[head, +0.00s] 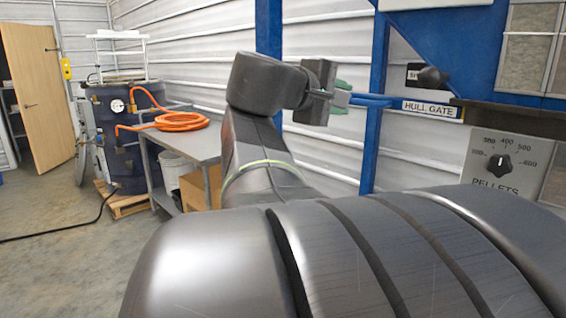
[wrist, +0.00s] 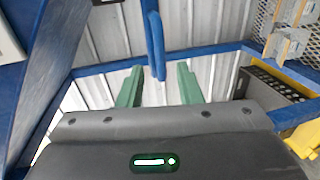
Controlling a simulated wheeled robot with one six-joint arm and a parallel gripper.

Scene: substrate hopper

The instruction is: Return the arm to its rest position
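My gripper (wrist: 160,88) shows in the wrist view with two green fingers standing well apart. Nothing is between the fingertips except the view of a blue bar and the white wall behind. In the head view my gripper (head: 342,92) is at the end of my raised, bent arm, near the blue frame and left of the HULL GATE label. The arm's dark links fill the lower middle of the head view. The gripper's far side is hidden there by its own body.
The blue hopper frame (head: 376,100) stands close by my gripper, with a HULL GATE label (head: 433,109) and a PELLETS dial (head: 500,163). A grey table (head: 195,146) with a coiled orange hose (head: 182,121) and a dark drum (head: 120,150) stand left. Open floor lies at left.

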